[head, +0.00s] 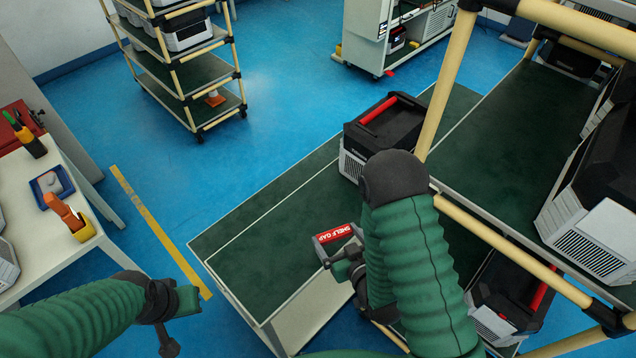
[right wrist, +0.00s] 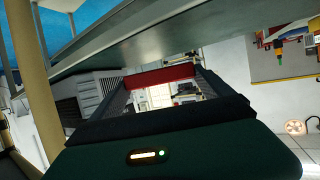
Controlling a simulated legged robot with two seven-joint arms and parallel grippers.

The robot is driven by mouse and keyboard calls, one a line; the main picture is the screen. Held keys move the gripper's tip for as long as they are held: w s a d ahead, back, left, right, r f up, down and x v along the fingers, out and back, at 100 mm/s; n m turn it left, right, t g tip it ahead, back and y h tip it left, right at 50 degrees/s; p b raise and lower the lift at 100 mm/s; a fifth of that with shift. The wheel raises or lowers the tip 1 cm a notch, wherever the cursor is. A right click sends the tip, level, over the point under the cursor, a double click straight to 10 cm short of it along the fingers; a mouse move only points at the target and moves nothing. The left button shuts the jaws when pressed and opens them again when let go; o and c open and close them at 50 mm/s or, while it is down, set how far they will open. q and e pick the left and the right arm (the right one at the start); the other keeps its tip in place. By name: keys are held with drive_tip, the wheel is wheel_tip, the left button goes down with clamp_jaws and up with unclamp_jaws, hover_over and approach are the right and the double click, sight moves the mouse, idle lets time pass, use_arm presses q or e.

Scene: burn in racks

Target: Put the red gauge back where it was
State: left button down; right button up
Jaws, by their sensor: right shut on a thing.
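The red gauge (head: 334,234) is a small frame with a red bar lettered "SHELF GAP" and grey-dark sides. My right gripper (head: 345,262) is shut on its near side and holds it over the green bench top; I cannot tell whether it touches the top. In the right wrist view the gauge's red bar (right wrist: 160,76) spans the far end of an open frame, ahead of my gripper. My left gripper (head: 176,322) is low at the left, apart from the gauge; its jaws are too unclear to read.
The green bench top (head: 270,235) is largely clear around the gauge. A black-and-white unit with a red handle (head: 378,122) stands at its far end. A tan-poled rack (head: 455,80) with more units rises at right. A white table (head: 75,215) holds tools at left.

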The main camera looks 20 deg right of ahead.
drive_tip(key=shift+w+a+r+n+y, duration=0.3)
drive_tip(key=shift+w+r+n+y, duration=0.2)
drive_tip(key=shift+w+n+y, duration=0.4)
drive_tip(key=shift+r+n+g+y, duration=0.3)
drive_tip(key=shift+n+y, duration=0.3)
drive_tip(key=shift+y, duration=0.3)
drive_tip(key=shift+s+d+r+n+g+y, duration=0.1)
drive_tip(key=shift+s+d+n+g+y, duration=0.05)
drive_tip(key=shift+n+g+y, duration=0.55)
drive_tip(key=s+d+n+g+y, duration=0.3)
drive_tip(key=s+n+y, duration=0.1)
drive_tip(key=s, duration=0.2)
drive_tip(key=shift+n, duration=0.4)
